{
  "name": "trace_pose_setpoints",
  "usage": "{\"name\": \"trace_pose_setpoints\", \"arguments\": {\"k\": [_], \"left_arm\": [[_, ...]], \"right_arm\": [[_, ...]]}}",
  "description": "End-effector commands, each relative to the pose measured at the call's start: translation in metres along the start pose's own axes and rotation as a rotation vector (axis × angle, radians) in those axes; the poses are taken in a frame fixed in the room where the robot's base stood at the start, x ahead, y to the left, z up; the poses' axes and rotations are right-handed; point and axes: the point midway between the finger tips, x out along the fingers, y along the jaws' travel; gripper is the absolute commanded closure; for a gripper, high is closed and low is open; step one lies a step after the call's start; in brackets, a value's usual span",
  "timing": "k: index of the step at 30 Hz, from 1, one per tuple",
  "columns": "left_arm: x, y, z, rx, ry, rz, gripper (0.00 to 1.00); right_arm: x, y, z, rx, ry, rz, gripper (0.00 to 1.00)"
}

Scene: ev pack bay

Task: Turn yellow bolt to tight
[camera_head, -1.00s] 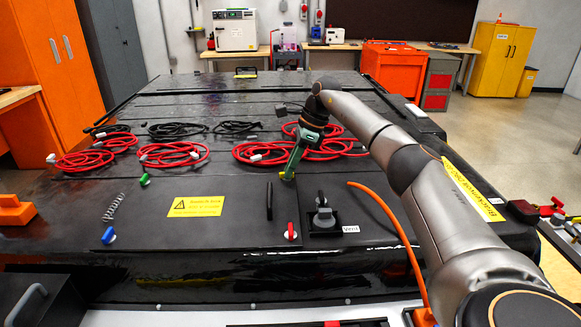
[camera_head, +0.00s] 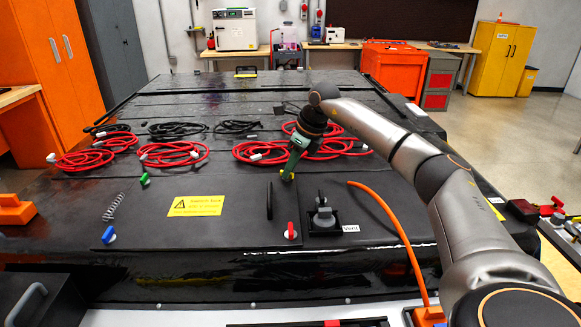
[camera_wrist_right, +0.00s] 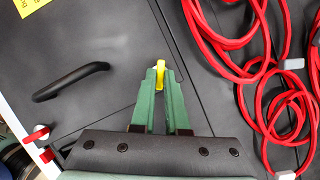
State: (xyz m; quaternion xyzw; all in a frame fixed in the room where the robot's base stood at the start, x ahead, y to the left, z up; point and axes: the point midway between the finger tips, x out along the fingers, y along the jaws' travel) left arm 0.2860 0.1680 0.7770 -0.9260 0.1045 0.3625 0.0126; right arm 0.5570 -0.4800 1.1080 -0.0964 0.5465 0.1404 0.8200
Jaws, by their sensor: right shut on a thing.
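The yellow bolt (camera_head: 286,177) sits at the back right corner of the dark cover panel on the pack. It also shows in the right wrist view (camera_wrist_right: 159,75), between the tips of the green fingers. My right gripper (camera_head: 289,172) reaches down to it from above and behind, tilted, and is shut on the bolt's handle; the fingertips (camera_wrist_right: 160,72) hide part of it. A green bolt (camera_head: 145,180), a blue bolt (camera_head: 108,235) and a red bolt (camera_head: 291,232) sit at the other corners. My left gripper is not in view.
A black handle (camera_head: 269,200) rises from the panel near the yellow bolt. Red cable coils (camera_head: 262,151) lie behind it. A spring (camera_head: 113,206) lies left.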

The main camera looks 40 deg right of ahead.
Motion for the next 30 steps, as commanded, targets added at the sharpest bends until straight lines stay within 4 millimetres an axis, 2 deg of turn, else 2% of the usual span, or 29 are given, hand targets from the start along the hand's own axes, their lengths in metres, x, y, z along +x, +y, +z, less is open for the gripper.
{"name": "trace_pose_setpoints", "arguments": {"k": [18, 30], "left_arm": [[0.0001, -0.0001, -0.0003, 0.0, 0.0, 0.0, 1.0], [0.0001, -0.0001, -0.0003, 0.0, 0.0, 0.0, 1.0]], "right_arm": [[0.0005, 0.006, 0.0026, 0.539, -0.002, -0.228, 1.0], [0.0012, 0.0081, 0.0046, 0.83, -0.001, -0.349, 1.0]]}}
